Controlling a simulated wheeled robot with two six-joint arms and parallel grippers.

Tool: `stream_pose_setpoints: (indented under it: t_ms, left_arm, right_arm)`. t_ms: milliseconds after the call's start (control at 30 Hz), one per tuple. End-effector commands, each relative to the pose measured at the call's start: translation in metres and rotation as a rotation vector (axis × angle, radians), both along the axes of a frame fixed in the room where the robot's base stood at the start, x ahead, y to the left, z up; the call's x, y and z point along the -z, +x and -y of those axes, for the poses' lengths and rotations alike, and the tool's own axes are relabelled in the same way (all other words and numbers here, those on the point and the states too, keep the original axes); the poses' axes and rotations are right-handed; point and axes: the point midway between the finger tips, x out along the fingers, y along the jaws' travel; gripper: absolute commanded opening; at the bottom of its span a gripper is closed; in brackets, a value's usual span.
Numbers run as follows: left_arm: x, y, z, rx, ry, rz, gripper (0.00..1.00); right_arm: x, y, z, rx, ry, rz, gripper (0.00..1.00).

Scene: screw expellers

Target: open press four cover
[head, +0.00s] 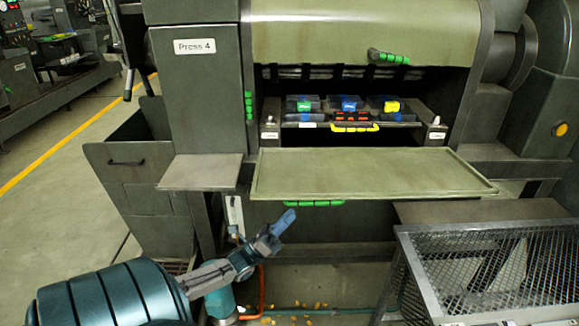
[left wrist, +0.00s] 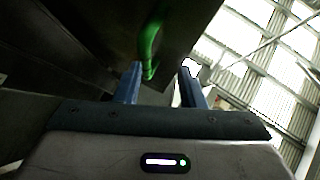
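Press 4, named on a white label (head: 195,46), has a grey-green upper cover panel (head: 350,25) with a green handle (head: 388,57) at its lower right. Below it is an open bay, with a flat grey-green panel (head: 370,174) sticking out in front and a green handle (head: 315,203) under its front edge. My left gripper (head: 280,225) is below and left of that lower handle, apart from it. In the left wrist view its blue fingers (left wrist: 160,85) are spread with nothing between them, and a green handle (left wrist: 150,52) shows beyond. My right gripper is not in view.
A mesh basket (head: 500,270) stands at the lower right. A grey side ledge (head: 203,172) juts out left. Another green handle (head: 248,105) is on the press's left post.

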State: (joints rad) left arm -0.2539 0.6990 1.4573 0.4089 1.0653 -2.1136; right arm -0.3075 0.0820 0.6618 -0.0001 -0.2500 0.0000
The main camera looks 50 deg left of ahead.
Motion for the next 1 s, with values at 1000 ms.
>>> stream_pose_setpoints:
  t_ms: [1000]
  left_arm:
    - [0.050, -0.049, -0.022, -0.001, 0.000, -0.003, 0.36]
  right_arm:
    - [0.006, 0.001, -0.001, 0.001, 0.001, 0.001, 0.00]
